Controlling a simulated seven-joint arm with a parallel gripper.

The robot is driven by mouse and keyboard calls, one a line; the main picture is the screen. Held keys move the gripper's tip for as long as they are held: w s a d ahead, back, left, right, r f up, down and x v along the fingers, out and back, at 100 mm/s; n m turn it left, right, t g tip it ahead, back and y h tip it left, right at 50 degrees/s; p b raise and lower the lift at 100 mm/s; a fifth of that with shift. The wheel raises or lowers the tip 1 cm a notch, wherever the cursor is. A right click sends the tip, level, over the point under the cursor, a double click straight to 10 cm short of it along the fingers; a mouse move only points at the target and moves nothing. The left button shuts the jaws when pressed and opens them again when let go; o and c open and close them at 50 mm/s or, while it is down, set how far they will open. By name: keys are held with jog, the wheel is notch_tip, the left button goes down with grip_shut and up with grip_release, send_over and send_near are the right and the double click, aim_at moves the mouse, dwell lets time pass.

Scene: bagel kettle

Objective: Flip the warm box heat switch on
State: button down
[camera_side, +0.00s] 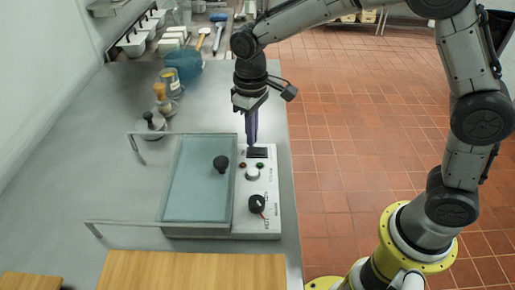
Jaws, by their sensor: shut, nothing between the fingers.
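The warm box (200,180) sits on the steel counter with a bluish glass lid and a round black knob (221,163) on it. Its light control panel (271,222) runs along the right side. A dark switch (258,152) is at the panel's far end, with a red and a green indicator just below it. A white dial (253,173) and a black dial (257,204) are nearer. My gripper (251,143) is shut and empty, pointing down at the switch's left edge. Whether it touches the switch, and the switch's position, cannot be told.
A thin metal frame (137,150) stands around the box's left side. Stamps with wooden and black handles and a can (171,80) stand behind. Wooden boards (190,271) lie at the front. The counter's left side is mostly clear.

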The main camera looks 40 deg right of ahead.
aim_at(252, 149)
jog(key=shift+f, duration=1.1)
dwell(0.7)
jog(key=shift+r, duration=3.6)
